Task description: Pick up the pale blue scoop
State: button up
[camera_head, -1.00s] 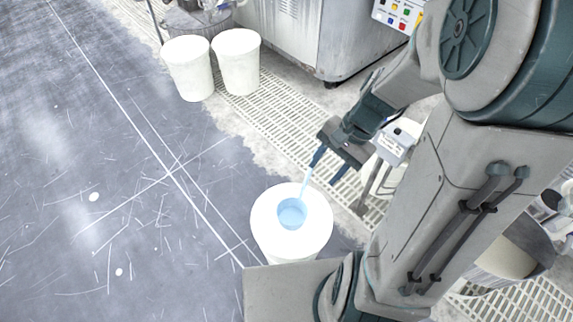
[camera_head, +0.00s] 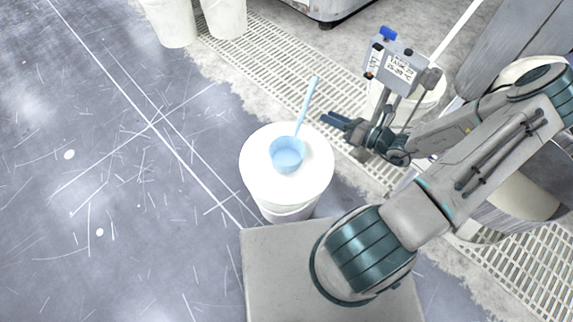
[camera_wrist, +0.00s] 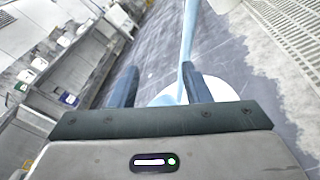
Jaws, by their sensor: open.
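The pale blue scoop (camera_head: 287,153) rests on the white lid of a bucket (camera_head: 262,182) in the head view. Its round cup sits on the lid and its handle (camera_head: 308,100) slants up past the lid's far edge. My gripper (camera_head: 326,119) is open, just right of the handle and apart from it in the head view. In the wrist view, the scoop's handle (camera_wrist: 188,42) runs up between and beyond my two fingers (camera_wrist: 160,88), nearer the right one. The cup is mostly hidden behind my gripper there. I cannot tell whether a finger touches the handle.
Two white buckets (camera_head: 172,22) stand at the upper left. A floor grating (camera_head: 265,62) runs diagonally behind the lidded bucket. A grey device with a label (camera_head: 395,62) stands behind my gripper. The scratched dark floor (camera_head: 90,150) at left is clear.

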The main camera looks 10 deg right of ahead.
aim_at(305, 101)
jog(key=w+a+f+m+b, duration=0.1)
jog(key=w+a, duration=0.1)
jog(key=w, duration=0.1)
jog(key=w+a+f+m+t+b, duration=0.1)
jog(key=w+a+b, duration=0.1)
jog(key=w, duration=0.2)
jog(key=w+a+f+m+t+h+b, duration=0.1)
jog(key=w+a+b, duration=0.1)
jog(key=w, duration=0.1)
jog(key=shift+w+a+f, duration=0.15)
jog(key=shift+w+f, duration=0.05)
jog(key=shift+w, duration=0.15)
jog(key=shift+w+a+r, duration=0.1)
jog(key=shift+w+a, duration=0.2)
jog(key=shift+w, duration=0.1)
grip_shut()
